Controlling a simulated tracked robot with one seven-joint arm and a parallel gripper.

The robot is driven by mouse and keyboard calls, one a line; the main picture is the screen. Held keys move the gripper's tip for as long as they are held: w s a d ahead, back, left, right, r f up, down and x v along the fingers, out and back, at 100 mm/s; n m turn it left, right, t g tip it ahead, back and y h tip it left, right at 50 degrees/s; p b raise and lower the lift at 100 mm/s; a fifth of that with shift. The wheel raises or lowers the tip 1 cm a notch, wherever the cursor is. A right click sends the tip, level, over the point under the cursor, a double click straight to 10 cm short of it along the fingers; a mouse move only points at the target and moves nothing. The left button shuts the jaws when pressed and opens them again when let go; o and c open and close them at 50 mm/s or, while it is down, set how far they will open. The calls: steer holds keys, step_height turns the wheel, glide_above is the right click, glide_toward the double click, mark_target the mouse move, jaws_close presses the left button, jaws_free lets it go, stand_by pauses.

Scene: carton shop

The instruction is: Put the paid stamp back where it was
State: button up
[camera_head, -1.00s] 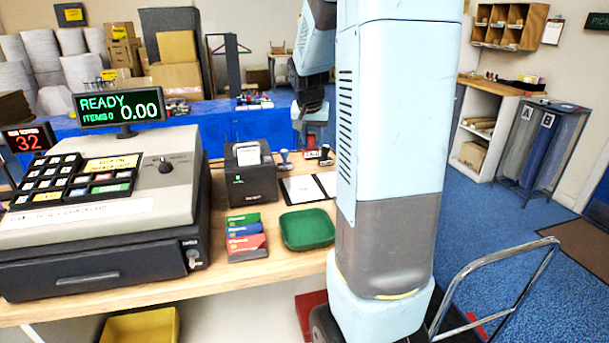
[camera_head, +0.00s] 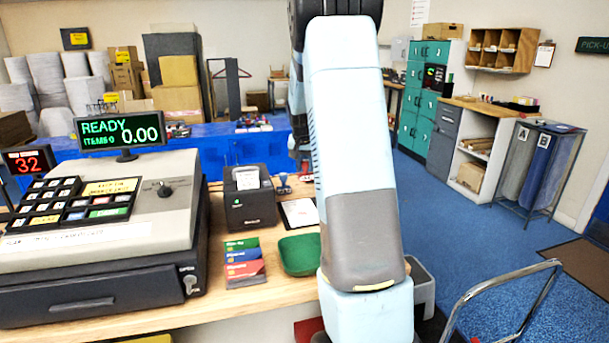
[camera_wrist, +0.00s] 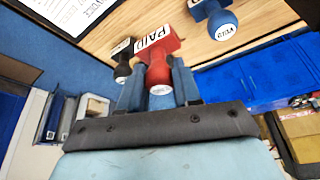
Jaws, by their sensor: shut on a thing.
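The paid stamp (camera_wrist: 158,62), red with a white "PAID" label, is between the two blue-grey fingers of my gripper (camera_wrist: 157,88) in the wrist view. The fingers are shut on it. Its block is against the wooden counter in the picture; I cannot tell whether it touches the wood. A black stamp (camera_wrist: 122,62) is close on its left, and a blue stamp (camera_wrist: 214,20) is to its upper right. In the head view my arm hides the paid stamp and the black stamp.
A clipboard (camera_wrist: 75,12) with a sheet lies at the wrist view's upper left. In the head view the receipt printer (camera_head: 250,200), card stack (camera_head: 244,262), green tray (camera_head: 299,254) and cash register (camera_head: 110,210) stand on the counter (camera_head: 235,302).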

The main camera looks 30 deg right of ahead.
mark_target(304, 169)
steer(key=shift+w+d+f, duration=0.25)
steer(key=shift+w+f, duration=0.45)
steer(key=shift+f, duration=1.75)
steer(key=shift+f, duration=0.1)
steer(key=o, duration=0.9)
steer(key=shift+c, duration=0.2)
